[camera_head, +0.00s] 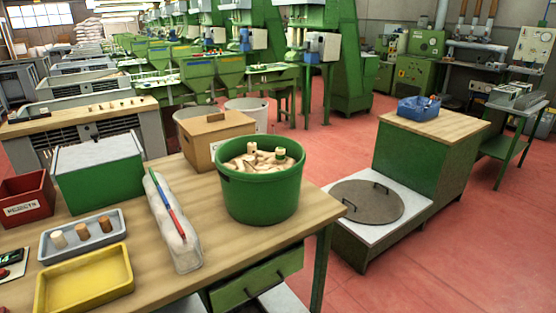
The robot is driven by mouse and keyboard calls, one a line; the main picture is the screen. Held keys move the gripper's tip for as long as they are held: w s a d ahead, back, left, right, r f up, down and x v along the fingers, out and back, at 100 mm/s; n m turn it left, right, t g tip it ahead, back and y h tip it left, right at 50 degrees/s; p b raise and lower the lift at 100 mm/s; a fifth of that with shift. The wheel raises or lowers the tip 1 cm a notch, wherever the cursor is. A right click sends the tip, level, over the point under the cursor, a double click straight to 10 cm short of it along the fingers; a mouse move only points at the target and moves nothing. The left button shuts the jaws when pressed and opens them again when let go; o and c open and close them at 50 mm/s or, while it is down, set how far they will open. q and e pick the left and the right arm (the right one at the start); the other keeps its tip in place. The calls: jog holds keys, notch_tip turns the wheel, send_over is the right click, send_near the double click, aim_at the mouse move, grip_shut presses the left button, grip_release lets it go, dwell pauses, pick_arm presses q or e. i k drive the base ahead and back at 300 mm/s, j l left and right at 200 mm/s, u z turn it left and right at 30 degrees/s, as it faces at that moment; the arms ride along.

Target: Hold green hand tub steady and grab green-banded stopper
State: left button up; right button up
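The green hand tub (259,198) stands upright on the wooden workbench, near its right end. It is filled with pale, light-coloured stuff, with several cork-like pieces in it. A stopper with a greenish band (280,154) stands up at the right of the fill, close to the rim. A second pale stopper (252,148) stands to its left, nearer the back rim. Neither of my grippers is in view, and nothing touches the tub.
Left of the tub lie a clear bag (180,240) with a red-and-blue stick on it, a grey tray (85,253) with three stoppers, a yellow tray (128,268), a red rejects bin (27,208) and a green box (105,185). A cardboard box (200,155) stands behind.

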aim_at(280, 152)
jog(key=u, duration=0.45)
jog(key=i+l+u, duration=0.15)
jog(key=l+u, duration=0.3)
jog(key=l, duration=0.4)
jog(key=l+u, duration=0.5)
jog(key=l, duration=0.3)
